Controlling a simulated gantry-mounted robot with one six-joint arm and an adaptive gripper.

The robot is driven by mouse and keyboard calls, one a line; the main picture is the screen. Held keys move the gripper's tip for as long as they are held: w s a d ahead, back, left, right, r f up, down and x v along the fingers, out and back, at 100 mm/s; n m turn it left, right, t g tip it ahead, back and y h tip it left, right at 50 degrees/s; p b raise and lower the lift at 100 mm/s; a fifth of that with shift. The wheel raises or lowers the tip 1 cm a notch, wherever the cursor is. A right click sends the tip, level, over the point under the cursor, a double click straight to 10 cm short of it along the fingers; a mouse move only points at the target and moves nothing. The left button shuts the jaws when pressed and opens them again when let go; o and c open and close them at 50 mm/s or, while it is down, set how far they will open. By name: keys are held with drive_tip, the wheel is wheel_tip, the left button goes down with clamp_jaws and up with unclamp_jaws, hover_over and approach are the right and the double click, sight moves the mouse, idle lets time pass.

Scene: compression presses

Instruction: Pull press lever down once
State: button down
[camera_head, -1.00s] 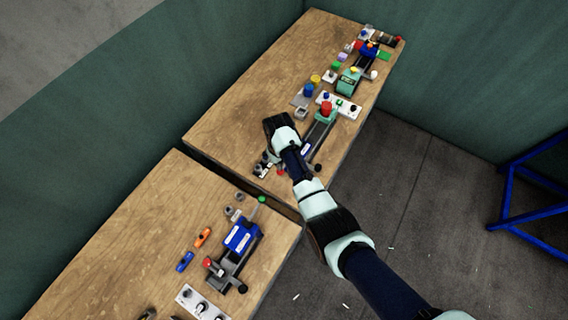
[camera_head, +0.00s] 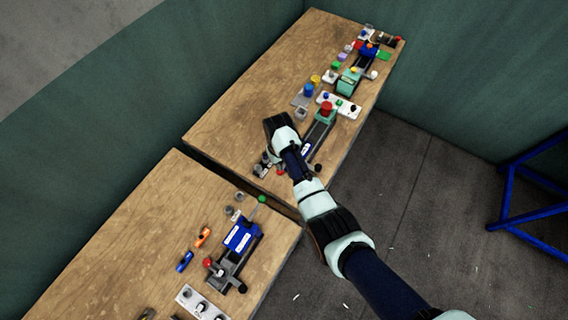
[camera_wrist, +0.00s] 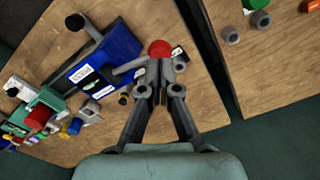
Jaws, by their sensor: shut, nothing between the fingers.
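A blue press (camera_wrist: 110,55) with white labels lies on the wooden table, at upper left in the wrist view. Its grey lever (camera_wrist: 128,66) ends in a red ball knob (camera_wrist: 160,48). My gripper (camera_wrist: 157,66) is shut and empty, with its fingertips at the red knob end of the lever. They overlap the knob's lower edge in the picture; I cannot tell whether they touch it. In the head view my arm hides the fingertips and much of this press; a small red spot (camera_head: 281,172) shows beside the arm.
A second blue press (camera_head: 241,238) stands on the nearer table (camera_head: 130,225), across a gap. A green press (camera_head: 325,117) and more presses stand farther along the far table (camera_head: 240,105). Small coloured parts lie around them. A black-knobbed handle (camera_wrist: 75,22) sticks out from the nearby press.

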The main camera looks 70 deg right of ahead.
sight(280, 172)
drive_tip(key=shift+f, duration=0.15)
drive_tip(key=shift+f+b, duration=2.85)
drive_tip(key=shift+f, duration=0.7)
drive_tip(key=shift+r, duration=0.1)
wheel_tip(280, 172, up, 12)
drive_tip(key=p, duration=1.2)
drive_tip(key=shift+r, duration=0.2)
